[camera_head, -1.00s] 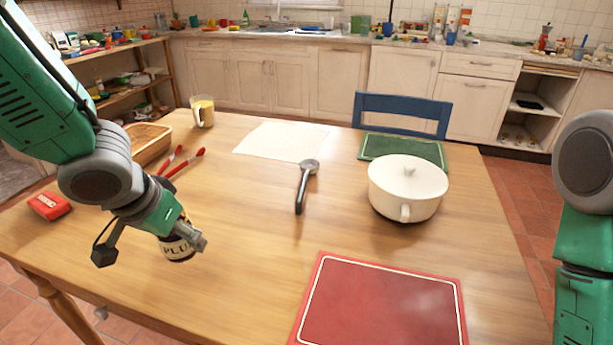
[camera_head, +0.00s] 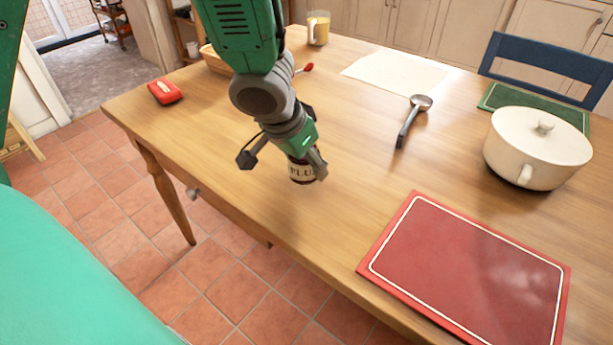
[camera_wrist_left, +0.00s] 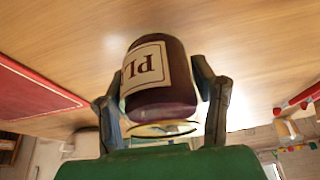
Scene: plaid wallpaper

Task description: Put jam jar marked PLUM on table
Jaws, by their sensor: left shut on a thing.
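My right gripper is out of view.
A red placemat (camera_head: 465,270) lies to the right of the jar. A ladle (camera_head: 410,120), a white pot (camera_head: 537,150) and a cream cloth (camera_head: 395,73) are farther back. A red box (camera_head: 165,91) lies at the left. Bare wood surrounds the jar.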

